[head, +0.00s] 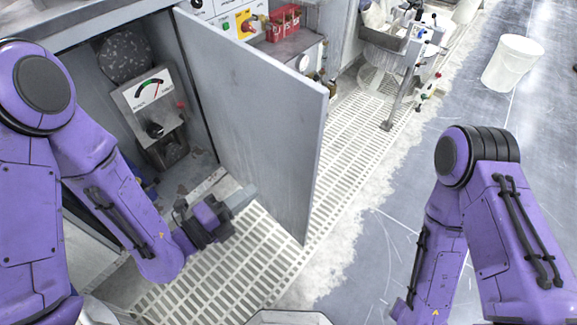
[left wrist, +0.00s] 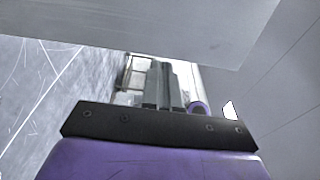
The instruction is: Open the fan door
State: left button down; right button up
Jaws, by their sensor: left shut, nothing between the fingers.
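The grey fan door (head: 255,115) stands swung out from its cabinet, and the interior shows to its left. My left gripper (head: 243,198) is low in front of the opening, on the inner side of the door near its lower part. Its fingers are together with nothing between them. I cannot tell whether they touch the door. In the left wrist view the shut fingers (left wrist: 165,85) show beyond the dark mount, under a broad pale grey panel (left wrist: 170,30). My right arm shows at the right, but its gripper is out of view.
Inside the cabinet are a gauge box (head: 150,100) and a dark round disc (head: 125,57). A slatted pale floor grating (head: 335,165) runs beneath the door. A white bucket (head: 512,63) stands far right. The blue-grey floor between is clear.

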aim_at(299, 156)
pick_arm(q)
jog(key=b+x, duration=0.4)
jog(key=x, duration=0.7)
jog(key=shift+d, duration=0.15)
jog(key=shift+x, duration=0.75)
jog(key=shift+f, duration=0.1)
pick_arm(e)
notch_tip(299, 156, down, 5)
jog(key=shift+f, duration=0.15)
